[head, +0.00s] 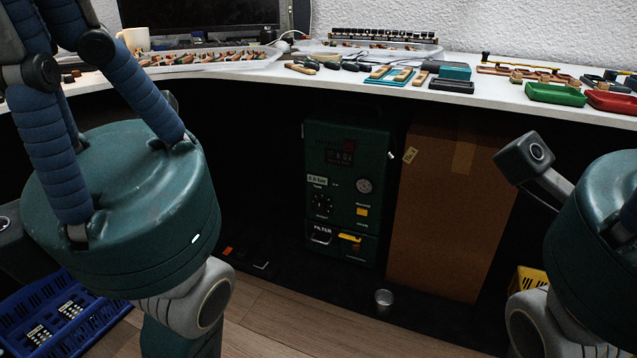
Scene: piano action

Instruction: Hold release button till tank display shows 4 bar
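A dark green compressor-like unit (318,225) stands on the floor under the desk, in the middle of the head view. Near its top is a dark display (340,158) with faint reddish characters, too small to read. A pale label (317,179), a black knob (321,206) and a round gauge (364,186) sit below it. A small yellow button-like square (362,211) is at the right, with small lettering that I cannot read. Lower down are a drawer marked FILTER (321,236) and a yellow handle-like part (350,240). Neither gripper's fingers show; only my arm parts appear at both sides.
A tall brown cardboard-like panel (450,220) stands right of the unit. A small round metal tin (384,298) lies in front. The white desk (330,78) above carries tools and trays. A blue crate (60,315) is lower left, a yellow container (532,280) lower right.

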